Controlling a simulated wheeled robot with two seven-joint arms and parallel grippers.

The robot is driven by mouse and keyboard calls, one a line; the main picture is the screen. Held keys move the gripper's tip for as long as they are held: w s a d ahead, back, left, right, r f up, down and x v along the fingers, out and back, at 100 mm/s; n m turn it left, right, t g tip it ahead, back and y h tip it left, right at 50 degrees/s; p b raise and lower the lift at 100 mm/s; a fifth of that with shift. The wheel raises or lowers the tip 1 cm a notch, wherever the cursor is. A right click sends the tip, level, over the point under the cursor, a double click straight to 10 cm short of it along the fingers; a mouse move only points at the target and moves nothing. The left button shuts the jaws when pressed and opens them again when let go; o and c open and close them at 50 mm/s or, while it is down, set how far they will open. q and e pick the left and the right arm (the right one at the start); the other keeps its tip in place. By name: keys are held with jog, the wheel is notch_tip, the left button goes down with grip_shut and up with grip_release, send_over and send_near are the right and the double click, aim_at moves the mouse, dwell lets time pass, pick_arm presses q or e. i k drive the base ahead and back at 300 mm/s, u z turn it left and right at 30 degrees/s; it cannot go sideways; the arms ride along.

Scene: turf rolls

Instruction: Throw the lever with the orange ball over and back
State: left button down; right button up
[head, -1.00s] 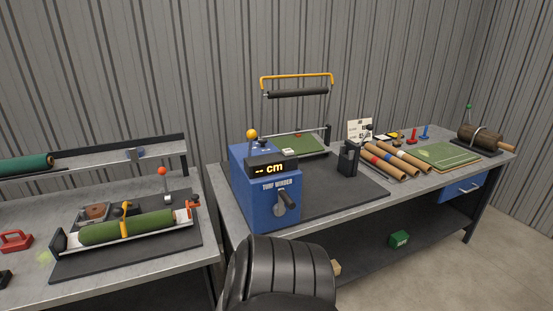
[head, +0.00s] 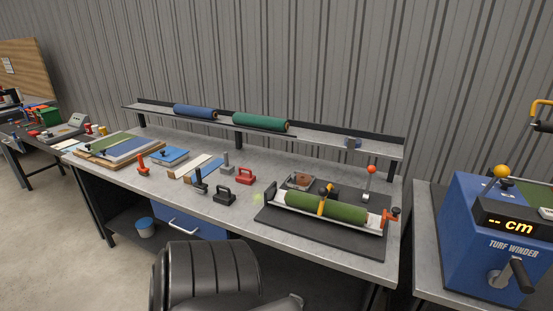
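A lever with an orange-yellow ball (head: 502,171) stands at the top of the blue turf winder (head: 492,235) at the right edge. The winder's display reads "-- cm" and a black crank (head: 511,276) is on its front. Another lever, with a red-orange ball (head: 371,169), stands upright behind the cradle (head: 377,222) on the middle bench.
The grey bench (head: 245,221) also holds a red-handled block (head: 246,174), a black one (head: 226,196) and flat turf pieces. A shelf (head: 330,139) behind carries a blue roll (head: 195,112) and a green roll (head: 260,122). A gap separates the two benches.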

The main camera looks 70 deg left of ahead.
aim_at(371, 168)
jog(key=u, duration=0.95)
